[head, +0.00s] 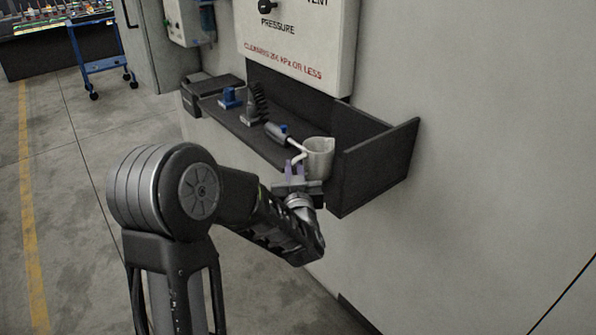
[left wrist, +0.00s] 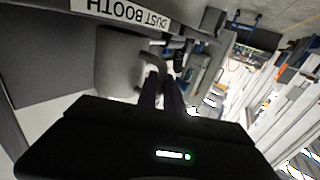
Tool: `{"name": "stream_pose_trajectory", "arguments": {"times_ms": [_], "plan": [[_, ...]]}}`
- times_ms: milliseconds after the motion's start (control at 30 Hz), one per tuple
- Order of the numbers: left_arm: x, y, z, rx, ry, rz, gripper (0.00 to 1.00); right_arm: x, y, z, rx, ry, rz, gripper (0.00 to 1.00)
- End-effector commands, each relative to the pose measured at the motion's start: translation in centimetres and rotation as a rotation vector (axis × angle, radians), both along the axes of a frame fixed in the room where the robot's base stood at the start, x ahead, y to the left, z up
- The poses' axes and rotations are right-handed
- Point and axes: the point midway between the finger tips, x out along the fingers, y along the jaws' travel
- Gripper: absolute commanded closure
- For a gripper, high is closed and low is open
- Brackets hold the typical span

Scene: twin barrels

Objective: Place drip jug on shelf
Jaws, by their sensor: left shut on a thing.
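The drip jug (head: 320,158) is a light grey cup with a side handle. It is upright at the right part of the dark wall shelf (head: 378,160), near the end panel. I cannot tell whether its base touches the shelf. My left gripper (head: 295,169) comes from the front and is shut on the jug's handle. In the left wrist view the grey jug (left wrist: 122,62) shows large beyond the fingers, with its curved handle (left wrist: 153,62) between the fingertips (left wrist: 163,84). My right gripper is not in view.
On the shelf, left of the jug, are a grey tool with a blue end (head: 281,132), a black brush (head: 257,102) and a small blue item (head: 230,97). A pressure panel (head: 298,45) hangs above. A blue cart (head: 100,62) stands far left on open floor.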

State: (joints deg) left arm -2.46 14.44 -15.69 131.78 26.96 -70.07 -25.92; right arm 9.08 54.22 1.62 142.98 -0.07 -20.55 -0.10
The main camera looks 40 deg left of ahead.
Motion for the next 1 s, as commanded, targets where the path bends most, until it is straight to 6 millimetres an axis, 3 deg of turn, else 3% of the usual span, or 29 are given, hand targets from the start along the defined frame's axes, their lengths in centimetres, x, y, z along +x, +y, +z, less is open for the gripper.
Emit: {"name": "stream_pose_trajectory", "arguments": {"times_ms": [300, 433, 1000], "plan": [[0.0, 0.0, 6.3, -0.001, -0.008, -0.001, 1.0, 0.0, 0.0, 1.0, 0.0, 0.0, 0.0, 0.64], [0.0, 0.0, 8.1, -0.001, -0.005, 0.0, 1.0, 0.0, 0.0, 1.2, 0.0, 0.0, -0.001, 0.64], [0.0, 0.0, 8.9, -0.002, -0.001, 0.0, 1.0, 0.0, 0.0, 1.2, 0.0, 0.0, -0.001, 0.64]]}}
